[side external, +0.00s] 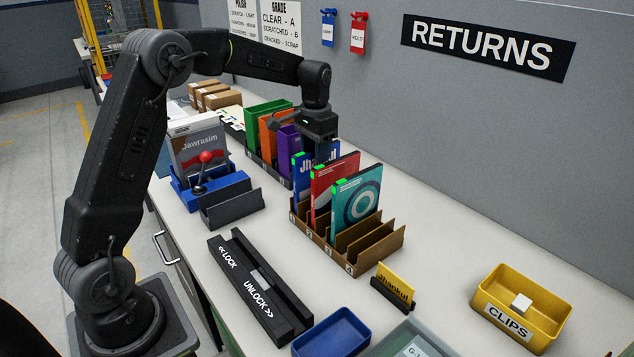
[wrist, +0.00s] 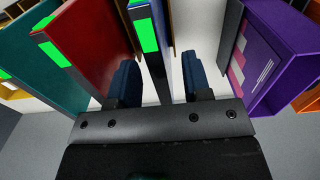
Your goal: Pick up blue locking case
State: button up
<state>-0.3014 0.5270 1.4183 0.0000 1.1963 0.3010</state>
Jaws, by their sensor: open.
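The blue locking case (side external: 302,172) stands upright in the leftmost slot of the brown slotted rack (side external: 345,262), with a green tag on its edge. My gripper (side external: 321,150) is over its top, partly hiding it. In the wrist view, my gripper (wrist: 158,75) is open, with one blue-padded finger on each side of the case's narrow dark edge (wrist: 145,12). Gaps show between the fingers and the case, so it is not clamped. A red case (side external: 334,188) and a teal case (side external: 357,200) stand beside it in the rack.
Green, orange and purple holders (side external: 288,148) stand behind the blue case. A blue fixture with a red-knobbed lever (side external: 206,180), a black lock/unlock rail (side external: 262,285), a yellow card stand (side external: 396,285) and a yellow clips bin (side external: 522,305) are on the bench. Slots at the rack's right are empty.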

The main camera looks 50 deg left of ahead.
notch_tip(320, 180, down, 4)
jog(key=shift+r, duration=0.25)
grip_shut()
dwell(0.3)
